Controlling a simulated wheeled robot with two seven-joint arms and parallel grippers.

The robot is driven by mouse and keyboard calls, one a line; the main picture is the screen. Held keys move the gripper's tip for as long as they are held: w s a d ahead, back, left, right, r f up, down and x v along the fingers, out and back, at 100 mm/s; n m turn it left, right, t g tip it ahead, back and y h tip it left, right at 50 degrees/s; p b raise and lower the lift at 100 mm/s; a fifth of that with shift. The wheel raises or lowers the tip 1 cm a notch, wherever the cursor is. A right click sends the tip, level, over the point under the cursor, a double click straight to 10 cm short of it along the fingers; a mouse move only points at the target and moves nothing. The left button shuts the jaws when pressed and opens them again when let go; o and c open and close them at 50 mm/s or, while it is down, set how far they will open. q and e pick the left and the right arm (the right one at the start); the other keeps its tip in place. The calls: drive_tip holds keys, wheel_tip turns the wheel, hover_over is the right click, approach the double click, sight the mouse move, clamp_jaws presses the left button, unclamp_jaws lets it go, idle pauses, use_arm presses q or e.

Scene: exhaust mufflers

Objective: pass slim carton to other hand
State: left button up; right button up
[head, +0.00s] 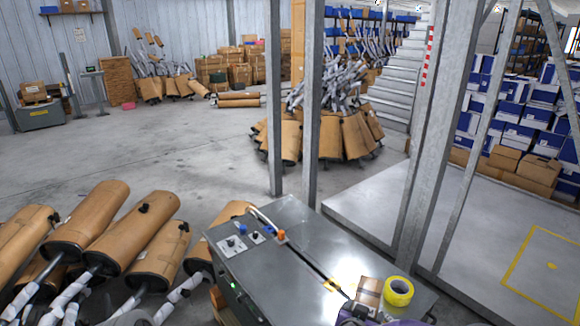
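A small brown carton (369,291) with a darker band shows at the right front of the grey metal bench, just left of a yellow tape roll. It may be the slim carton. I cannot tell whether it lies on the bench top or is held. Dark and purple parts (355,315) show below it at the bottom edge, cut off by the frame. They may belong to one of my grippers, probably the right; its fingers cannot be made out. My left gripper is not clearly in view.
The metal bench (290,290) has a control panel (241,243) and a slot along its top. The yellow tape roll (398,291) stands at its right. Brown-wrapped mufflers (125,228) crowd the left. Steel posts (313,110) rise behind the bench. Open floor lies beyond.

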drive_tip(key=s, duration=0.1)
drive_tip(key=s+a+r+n+t+y, duration=0.1)
drive_tip(key=s, duration=0.1)
drive_tip(key=s+r+n+y, duration=0.1)
drive_tip(key=shift+s+a+r, duration=0.15)
drive_tip(key=shift+s+a, duration=0.1)
drive_tip(key=shift+a, duration=0.15)
drive_tip(key=shift+a, duration=0.1)
